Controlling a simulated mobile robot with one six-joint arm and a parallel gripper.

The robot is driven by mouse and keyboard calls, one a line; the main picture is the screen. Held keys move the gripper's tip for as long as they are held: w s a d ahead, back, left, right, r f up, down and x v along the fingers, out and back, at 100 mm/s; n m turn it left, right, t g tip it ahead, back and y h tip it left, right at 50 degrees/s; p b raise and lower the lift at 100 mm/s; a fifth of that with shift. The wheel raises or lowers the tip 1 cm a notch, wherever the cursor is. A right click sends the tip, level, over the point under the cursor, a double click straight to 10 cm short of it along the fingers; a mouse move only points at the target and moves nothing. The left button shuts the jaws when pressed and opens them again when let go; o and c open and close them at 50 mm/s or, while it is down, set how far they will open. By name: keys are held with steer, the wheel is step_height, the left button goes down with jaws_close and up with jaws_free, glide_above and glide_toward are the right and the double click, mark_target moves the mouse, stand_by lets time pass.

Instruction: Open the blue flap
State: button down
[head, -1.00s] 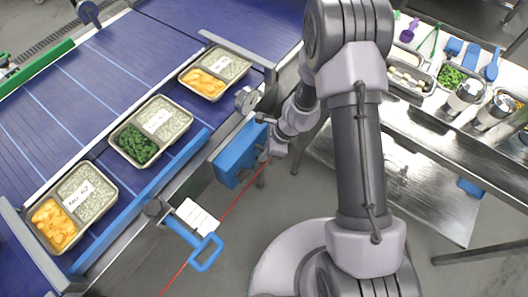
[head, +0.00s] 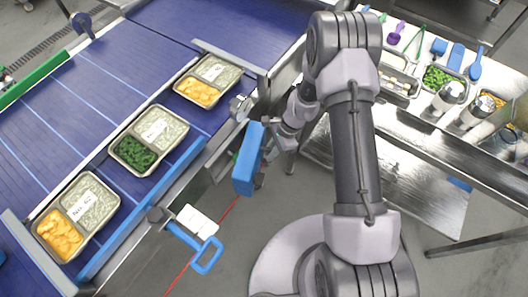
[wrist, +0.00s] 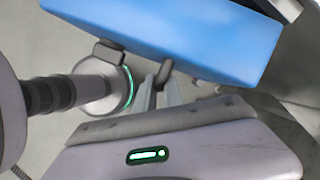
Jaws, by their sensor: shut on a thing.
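The blue flap (head: 247,160) stands out from the side of the conveyor, seen nearly edge-on in the head view. In the wrist view its broad blue body (wrist: 190,32) fills the top. My gripper (head: 266,150) is at the flap's right side, partly hidden by it and by my wrist. In the wrist view the grey fingers (wrist: 160,88) reach up to a dark handle piece (wrist: 165,72) under the flap's edge and close on it. The exact contact is small and partly hidden.
Several food trays, one with green vegetables (head: 133,153), lie on the blue conveyor belt (head: 50,125). A blue handle (head: 207,258) and a white label (head: 197,221) are at the conveyor's near side. A steel table (head: 420,120) with utensils stands at right. Grey floor lies between.

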steer(key=shift+w+d+n+g, duration=0.15)
steer(key=shift+w+d+n, duration=0.25)
steer(key=shift+w+d, duration=0.25)
steer(key=shift+w+d+n+g, duration=0.15)
steer(key=shift+w+d+n, duration=0.25)
steer(key=shift+d, duration=0.3)
steer(key=c, duration=1.7)
jaws_free()
steer(key=shift+r, duration=0.1)
steer(key=p+v, duration=0.3)
steer(key=v, duration=1.4)
steer(key=shift+w+r+p, duration=0.1)
steer(key=shift+p, duration=0.25)
